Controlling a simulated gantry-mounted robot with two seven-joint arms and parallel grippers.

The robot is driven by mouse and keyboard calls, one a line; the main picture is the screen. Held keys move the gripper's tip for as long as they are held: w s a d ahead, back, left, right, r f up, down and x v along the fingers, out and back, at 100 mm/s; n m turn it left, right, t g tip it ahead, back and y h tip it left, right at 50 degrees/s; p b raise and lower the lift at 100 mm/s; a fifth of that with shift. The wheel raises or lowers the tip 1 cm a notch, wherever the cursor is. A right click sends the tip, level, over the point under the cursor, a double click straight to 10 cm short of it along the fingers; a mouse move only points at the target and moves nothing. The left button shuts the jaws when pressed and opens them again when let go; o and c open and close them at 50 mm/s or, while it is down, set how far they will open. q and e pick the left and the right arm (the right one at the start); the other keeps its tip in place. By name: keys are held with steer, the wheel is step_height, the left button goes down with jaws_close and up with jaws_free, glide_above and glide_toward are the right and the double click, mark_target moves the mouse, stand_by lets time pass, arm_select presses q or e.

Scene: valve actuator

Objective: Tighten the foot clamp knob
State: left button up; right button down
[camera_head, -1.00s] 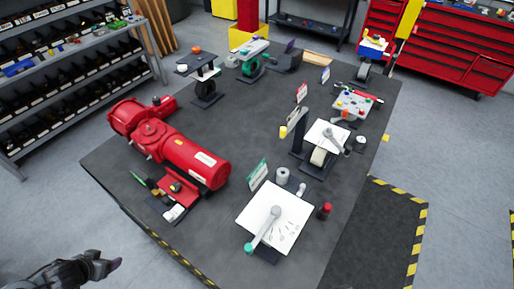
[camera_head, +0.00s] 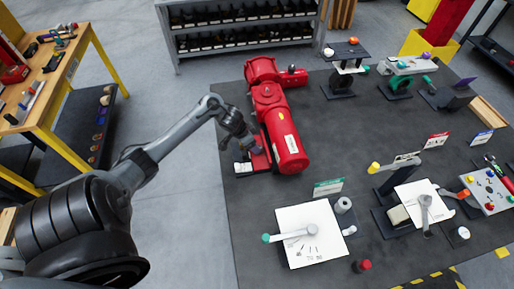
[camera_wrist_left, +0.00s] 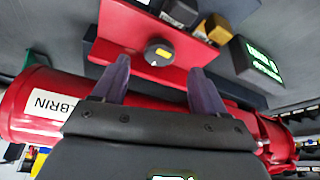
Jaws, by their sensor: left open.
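The red valve actuator (camera_head: 283,130) lies on the dark table in the head view. Its red foot plate (camera_wrist_left: 135,30) fills the upper middle of the left wrist view. The foot clamp knob (camera_wrist_left: 159,52), round and dark with a yellow mark, sits on this plate. My left gripper (camera_wrist_left: 160,65) is open, with one purple-grey finger on either side of the knob in the picture. I cannot tell how far the fingertips are from it. In the head view my left gripper (camera_head: 246,142) is beside the actuator over the foot plate, hiding the knob. My right gripper is not in view.
A dark box with a lit green display (camera_wrist_left: 262,60) stands right of the plate in the wrist view. The actuator's red cylinder runs behind the fingers. A white board with a lever (camera_head: 310,235) lies nearer on the table. A yellow-legged workbench (camera_head: 60,60) stands left.

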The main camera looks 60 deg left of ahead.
arm_select(q)
steer(key=shift+b+x, duration=0.35)
steer(key=shift+x, duration=1.95)
steer(key=shift+w, duration=0.1)
steer(key=c, duration=1.1)
steer(key=shift+o, duration=0.2)
